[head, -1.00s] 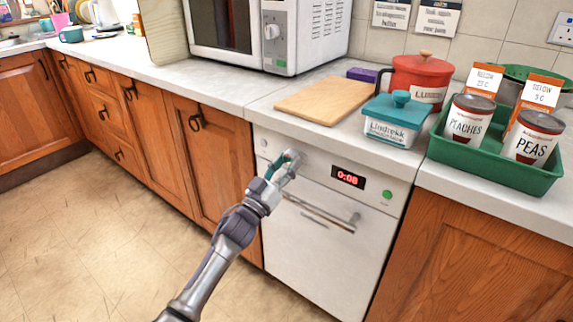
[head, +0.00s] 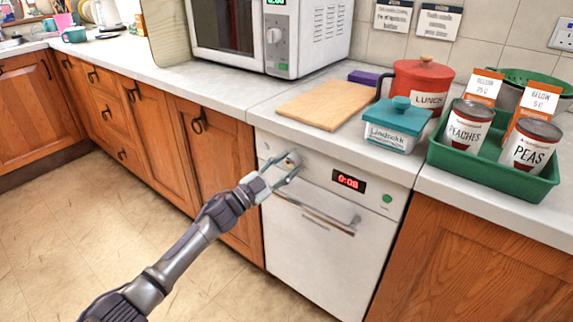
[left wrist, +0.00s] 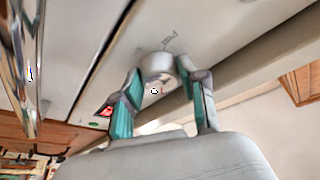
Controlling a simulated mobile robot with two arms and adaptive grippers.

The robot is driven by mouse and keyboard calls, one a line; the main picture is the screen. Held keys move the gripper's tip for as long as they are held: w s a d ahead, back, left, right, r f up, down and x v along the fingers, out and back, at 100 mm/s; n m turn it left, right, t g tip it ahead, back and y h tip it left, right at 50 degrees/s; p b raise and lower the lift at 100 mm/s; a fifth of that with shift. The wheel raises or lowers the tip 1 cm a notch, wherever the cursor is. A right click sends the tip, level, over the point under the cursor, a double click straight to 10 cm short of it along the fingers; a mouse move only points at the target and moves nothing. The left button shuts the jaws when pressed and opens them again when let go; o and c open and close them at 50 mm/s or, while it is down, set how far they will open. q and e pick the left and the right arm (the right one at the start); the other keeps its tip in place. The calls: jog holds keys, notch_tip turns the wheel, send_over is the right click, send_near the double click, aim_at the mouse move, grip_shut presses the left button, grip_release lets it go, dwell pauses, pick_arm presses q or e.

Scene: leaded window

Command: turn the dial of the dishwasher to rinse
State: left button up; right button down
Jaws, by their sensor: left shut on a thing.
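The white dishwasher (head: 310,245) stands under the worktop, with a red lit display (head: 349,181) and a green button (head: 387,198) on its front panel. Its round pale dial (head: 295,157) is at the panel's left end, partly hidden by my left gripper (head: 287,167). In the left wrist view the dial (left wrist: 160,66) sits between the two teal-padded fingers of my left gripper (left wrist: 158,80), which is shut on it. Small marks show on the panel beside the dial, too small to read. My right gripper is in neither view.
A chrome handle bar (head: 315,212) runs across the dishwasher door below the dial. Wooden cupboards (head: 215,170) flank it. Above are a cutting board (head: 325,104), a teal-lidded butter dish (head: 397,125) and a green tray (head: 480,172) with cans. The floor in front is clear.

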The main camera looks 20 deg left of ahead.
pick_arm(q)
jog(key=shift+a+m+g+h+p, duration=0.1)
jog(key=shift+m+g+h+p, duration=0.5)
jog(key=shift+m, duration=1.2)
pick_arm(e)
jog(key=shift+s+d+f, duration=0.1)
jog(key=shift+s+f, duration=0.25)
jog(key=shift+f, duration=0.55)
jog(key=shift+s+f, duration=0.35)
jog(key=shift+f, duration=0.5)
pick_arm(q)
jog(key=shift+y, duration=0.3)
jog(key=o, duration=1.1)
jog(key=shift+o, duration=0.2)
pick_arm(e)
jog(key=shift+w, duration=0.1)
pick_arm(q)
jog(key=v, duration=1.2)
jog(key=shift+r, duration=0.2)
jog(key=shift+f, duration=0.1)
